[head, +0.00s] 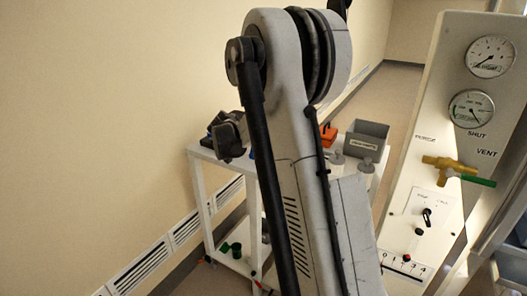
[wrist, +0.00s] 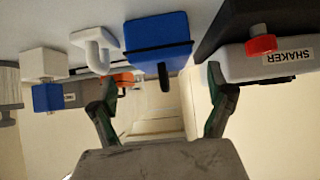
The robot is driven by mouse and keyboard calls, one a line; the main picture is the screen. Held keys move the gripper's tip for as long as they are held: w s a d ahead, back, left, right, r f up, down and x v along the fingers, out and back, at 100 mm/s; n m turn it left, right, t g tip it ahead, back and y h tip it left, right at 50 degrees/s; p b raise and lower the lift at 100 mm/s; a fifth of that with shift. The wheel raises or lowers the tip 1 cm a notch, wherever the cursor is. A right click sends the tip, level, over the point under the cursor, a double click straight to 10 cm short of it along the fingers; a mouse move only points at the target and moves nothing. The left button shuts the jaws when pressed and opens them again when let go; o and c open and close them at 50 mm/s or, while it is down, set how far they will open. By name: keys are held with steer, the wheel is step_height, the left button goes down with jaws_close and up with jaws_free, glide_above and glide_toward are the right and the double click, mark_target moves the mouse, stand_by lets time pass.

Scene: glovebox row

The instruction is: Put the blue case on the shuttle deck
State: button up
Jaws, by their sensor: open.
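The blue case (wrist: 157,32), a blue box with a black band and a dark handle-like part, is in the upper middle of the wrist view, whose picture is upside down. My gripper (wrist: 162,78) is open and empty; its two fingers are spread apart, with the case beyond them and roughly between them. I cannot pick out the shuttle deck in either view.
The head view shows a grey bin (head: 366,137), an orange item (head: 328,134) and a gauge panel (head: 425,150).

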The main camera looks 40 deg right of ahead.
steer(key=shift+x, duration=3.9)
steer(key=shift+w+a, duration=0.1)
steer(key=shift+w, duration=0.05)
steer(key=shift+c, duration=0.2)
steer(key=c, duration=1.8)
steer(key=shift+r, duration=0.1)
